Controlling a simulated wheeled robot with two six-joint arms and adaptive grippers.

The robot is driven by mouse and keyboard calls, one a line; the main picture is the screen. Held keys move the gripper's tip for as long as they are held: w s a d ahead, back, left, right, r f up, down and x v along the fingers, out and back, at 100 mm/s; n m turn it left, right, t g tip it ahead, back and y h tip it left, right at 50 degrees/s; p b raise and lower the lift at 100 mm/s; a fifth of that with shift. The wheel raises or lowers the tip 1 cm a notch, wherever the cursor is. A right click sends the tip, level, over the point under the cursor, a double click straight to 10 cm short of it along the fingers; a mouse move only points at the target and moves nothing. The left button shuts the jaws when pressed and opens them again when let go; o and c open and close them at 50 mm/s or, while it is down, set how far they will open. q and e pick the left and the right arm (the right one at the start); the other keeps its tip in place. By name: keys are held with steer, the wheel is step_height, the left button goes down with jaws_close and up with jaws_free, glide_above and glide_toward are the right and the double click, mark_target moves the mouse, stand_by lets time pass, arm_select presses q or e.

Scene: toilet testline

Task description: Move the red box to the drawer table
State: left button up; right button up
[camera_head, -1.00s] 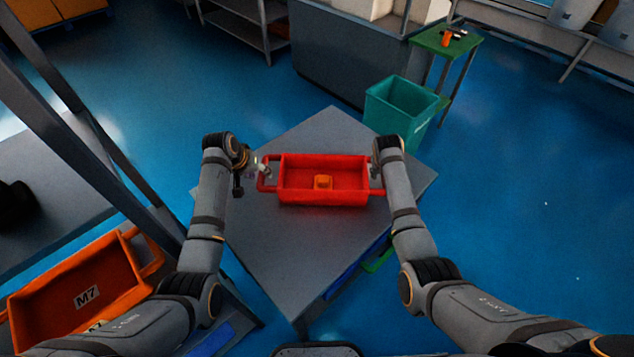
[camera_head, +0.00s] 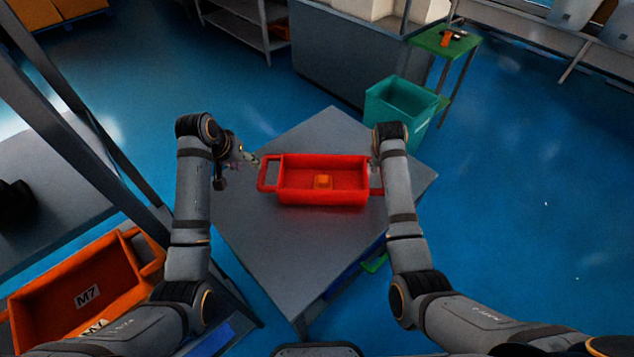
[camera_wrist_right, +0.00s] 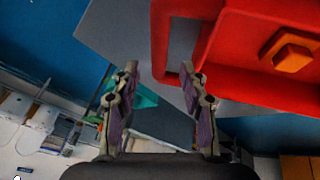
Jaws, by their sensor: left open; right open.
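The red box (camera_head: 290,193) sits on a grey table (camera_head: 270,245), with a small orange block (camera_head: 323,181) inside it. It has a loop handle at each end. My left gripper (camera_head: 247,158) is open, just left of and apart from the left handle. My right gripper (camera_wrist_right: 159,74) is open at the right handle. In the right wrist view the red box (camera_wrist_right: 240,65) fills the upper right, and its handle bar appears between the open fingertips. The right fingers are mostly hidden behind my arm in the head view.
A teal bin (camera_head: 400,103) stands behind the table on the right, beside a green side table (camera_head: 440,42) with small items. An orange M7 crate (camera_head: 60,300) is at lower left, near a metal frame post. Blue floor is open on the right.

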steer(key=v, duration=0.5)
stand_by(0.4)
